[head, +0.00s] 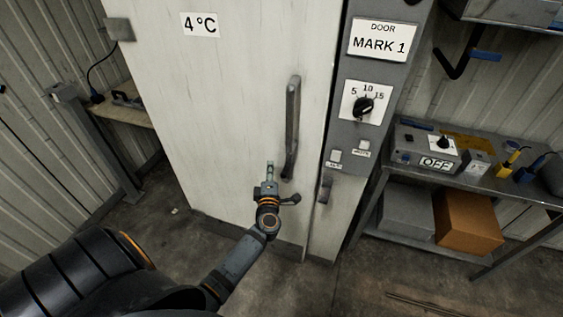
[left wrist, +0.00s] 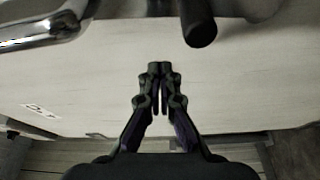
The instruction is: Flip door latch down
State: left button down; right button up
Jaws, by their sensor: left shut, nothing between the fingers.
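The pale cold-room door (head: 230,80) is shut and has a long grey vertical handle (head: 292,120). A small grey latch lever (head: 325,189) sits to the right of the door's edge, below the control panel. My left gripper (head: 270,167) is shut and empty, in front of the door, left of the handle's lower end and left of the latch. In the left wrist view its closed fingers (left wrist: 159,68) point toward the pale door surface. A dark rounded rod (left wrist: 197,25) shows above them; I cannot tell which part it is. My right gripper is out of view.
The grey control panel (head: 377,70) carries a dial (head: 363,106) and small switches. A metal bench (head: 480,180) with instruments and boxes stands to the right. A small shelf (head: 125,112) is at left. Floor is clear before the door.

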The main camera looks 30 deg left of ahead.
aim_at(286, 169)
pick_arm(q)
jog(key=x, duration=0.4)
jog(key=d, duration=0.1)
jog(key=w+d, duration=0.1)
jog(key=d, duration=0.1)
jog(key=shift+d+f, duration=0.1)
jog(key=shift+f, duration=0.05)
jog(key=shift+d, duration=0.4)
jog(key=shift+a, duration=0.1)
